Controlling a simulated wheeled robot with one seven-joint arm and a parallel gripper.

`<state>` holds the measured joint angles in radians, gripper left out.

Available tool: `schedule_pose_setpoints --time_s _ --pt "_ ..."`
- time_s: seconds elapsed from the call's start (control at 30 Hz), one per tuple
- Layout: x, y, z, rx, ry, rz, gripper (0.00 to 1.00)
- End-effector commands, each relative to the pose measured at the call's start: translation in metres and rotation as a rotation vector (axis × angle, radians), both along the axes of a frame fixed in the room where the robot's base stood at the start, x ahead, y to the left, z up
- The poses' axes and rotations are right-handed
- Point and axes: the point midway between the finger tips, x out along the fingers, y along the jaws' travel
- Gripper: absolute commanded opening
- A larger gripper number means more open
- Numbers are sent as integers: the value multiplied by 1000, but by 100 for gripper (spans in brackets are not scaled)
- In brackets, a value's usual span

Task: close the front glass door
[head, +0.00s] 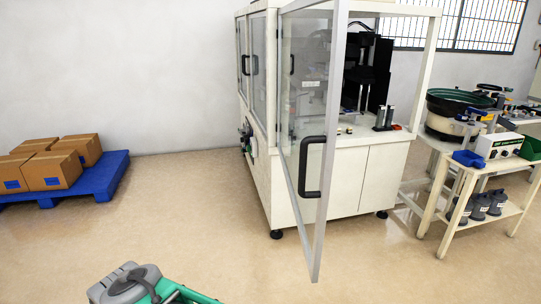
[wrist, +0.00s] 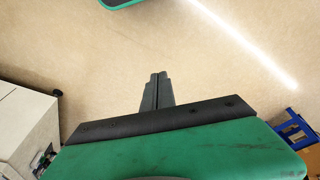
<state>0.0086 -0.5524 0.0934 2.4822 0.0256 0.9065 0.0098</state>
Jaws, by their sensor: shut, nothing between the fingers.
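The front glass door (head: 313,120) of the white machine stands wide open in the head view, swung out toward me. It has a grey metal frame and a black handle (head: 311,166). The machine's front opening is uncovered to the right of the door. My gripper (wrist: 158,76) shows in the wrist view, shut and empty, with bare floor beyond it. It is well apart from the door. My grey and green arm shows at the bottom of the head view, left of the door; the gripper's fingers cannot be made out there.
A blue pallet (head: 112,178) with several cardboard boxes (head: 52,170) sits at the left. A bowl feeder (head: 455,108) and a small white cart (head: 480,180) with bottles stand right of the machine (head: 375,177). The floor (head: 190,215) between pallet and door is clear.

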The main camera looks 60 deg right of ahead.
Motion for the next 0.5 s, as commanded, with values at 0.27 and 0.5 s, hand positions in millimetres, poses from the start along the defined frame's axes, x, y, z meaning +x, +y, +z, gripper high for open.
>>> schedule_pose_setpoints --time_s 0.27,0.5 --pt "22 -164 191 -106 7 -852 0" --pt "-42 -305 358 -183 -25 -1890 0"
